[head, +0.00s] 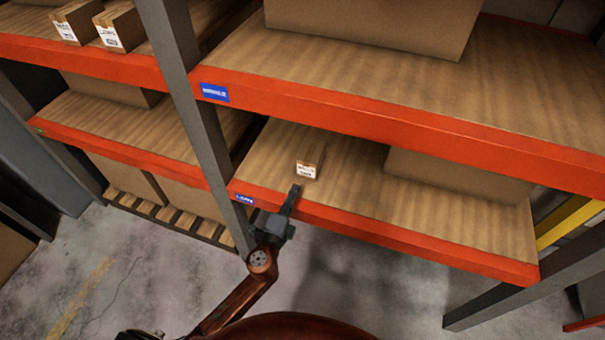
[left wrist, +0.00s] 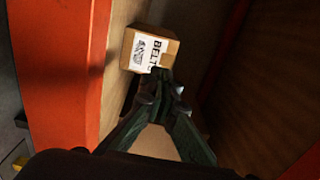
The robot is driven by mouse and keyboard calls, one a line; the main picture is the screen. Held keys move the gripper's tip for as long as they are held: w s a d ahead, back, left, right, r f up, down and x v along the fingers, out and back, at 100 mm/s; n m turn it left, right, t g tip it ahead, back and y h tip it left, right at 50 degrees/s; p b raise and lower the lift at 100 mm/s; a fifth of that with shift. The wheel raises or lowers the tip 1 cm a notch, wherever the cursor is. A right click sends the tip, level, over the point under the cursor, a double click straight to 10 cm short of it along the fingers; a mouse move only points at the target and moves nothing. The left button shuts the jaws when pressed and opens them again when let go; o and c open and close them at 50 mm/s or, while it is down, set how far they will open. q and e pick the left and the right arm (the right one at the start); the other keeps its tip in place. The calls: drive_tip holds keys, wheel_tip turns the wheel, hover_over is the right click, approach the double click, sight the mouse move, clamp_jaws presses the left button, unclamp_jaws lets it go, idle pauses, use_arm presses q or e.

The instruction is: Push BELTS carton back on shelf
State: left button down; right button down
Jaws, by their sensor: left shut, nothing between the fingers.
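The BELTS carton (head: 309,163) is a small brown box with a white label, standing on the lower wooden shelf (head: 350,190) near its front edge. In the left wrist view the carton (left wrist: 151,48) shows its label with dark letters, partly covered by my fingertips. My left gripper (head: 296,190) is shut and empty, with its tips at or just in front of the carton's label face; I cannot tell if they touch. The shut fingers also show in the left wrist view (left wrist: 162,75). My right gripper is not in view.
The orange front beam (head: 390,234) runs below the carton, and a grey upright (head: 200,120) stands left of my gripper. Another orange beam (head: 370,120) and shelf lie above. A large carton (head: 455,180) sits to the right. The shelf behind the small carton looks clear.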

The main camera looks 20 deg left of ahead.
sight(305, 167)
use_arm(q)
drive_tip(key=w, duration=0.8)
drive_tip(key=shift+d, duration=0.15)
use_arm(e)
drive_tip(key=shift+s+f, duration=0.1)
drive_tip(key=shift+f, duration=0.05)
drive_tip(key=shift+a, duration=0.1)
